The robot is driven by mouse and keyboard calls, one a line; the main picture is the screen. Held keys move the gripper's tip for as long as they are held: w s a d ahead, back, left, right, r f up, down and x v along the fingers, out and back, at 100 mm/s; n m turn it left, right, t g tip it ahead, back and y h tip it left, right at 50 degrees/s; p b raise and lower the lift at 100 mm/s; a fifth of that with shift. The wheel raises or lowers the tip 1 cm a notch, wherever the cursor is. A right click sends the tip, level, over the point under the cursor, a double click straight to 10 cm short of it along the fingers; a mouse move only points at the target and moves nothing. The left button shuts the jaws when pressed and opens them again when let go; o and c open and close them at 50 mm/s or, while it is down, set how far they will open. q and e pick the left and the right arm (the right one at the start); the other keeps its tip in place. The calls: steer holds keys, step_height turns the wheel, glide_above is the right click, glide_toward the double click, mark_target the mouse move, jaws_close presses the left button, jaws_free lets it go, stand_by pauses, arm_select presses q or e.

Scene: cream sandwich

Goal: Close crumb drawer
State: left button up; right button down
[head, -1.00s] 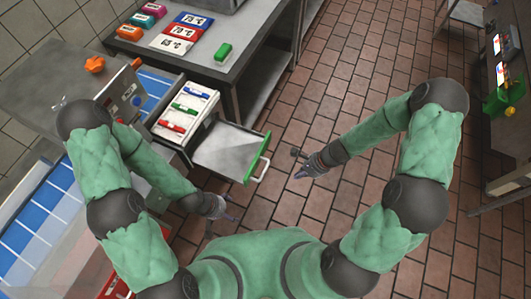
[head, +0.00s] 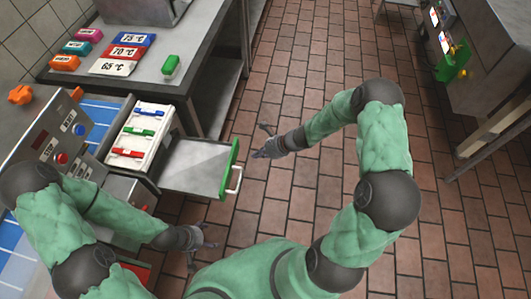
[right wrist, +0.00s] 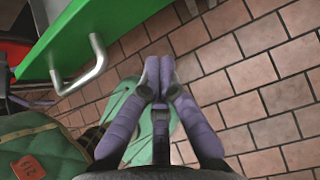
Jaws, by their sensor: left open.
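The crumb drawer (head: 190,163) is pulled out to the right from the counter unit, with a bare grey inside. Its green front (head: 231,160) carries a metal handle (head: 236,181). In the right wrist view the green front (right wrist: 115,22) and the handle (right wrist: 92,70) are at the upper left. My left gripper (head: 202,246) is open and empty, low on the near side of the drawer.
A white tray (head: 122,165) with red, green and blue-handled items sits left of the drawer. The grey table (head: 195,85) behind holds coloured temperature signs (head: 125,52) and a green block (head: 171,65). The tiled floor (head: 310,70) to the right is open.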

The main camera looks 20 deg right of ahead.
mark_target(204, 152)
arm_select(q)
steer(key=shift+f+b, duration=0.7)
steer(key=shift+f, duration=0.25)
arm_select(e)
steer(key=shift+w+a+f, duration=0.2)
steer(key=shift+w+a, duration=0.3)
steer(key=shift+a, duration=0.25)
steer(key=shift+w+a+f, duration=0.25)
steer(key=shift+w+a, duration=0.25)
steer(key=shift+a, duration=0.25)
steer(key=shift+w+a+f, duration=0.2)
steer(key=shift+w+a, duration=0.3)
steer(key=shift+a, duration=0.25)
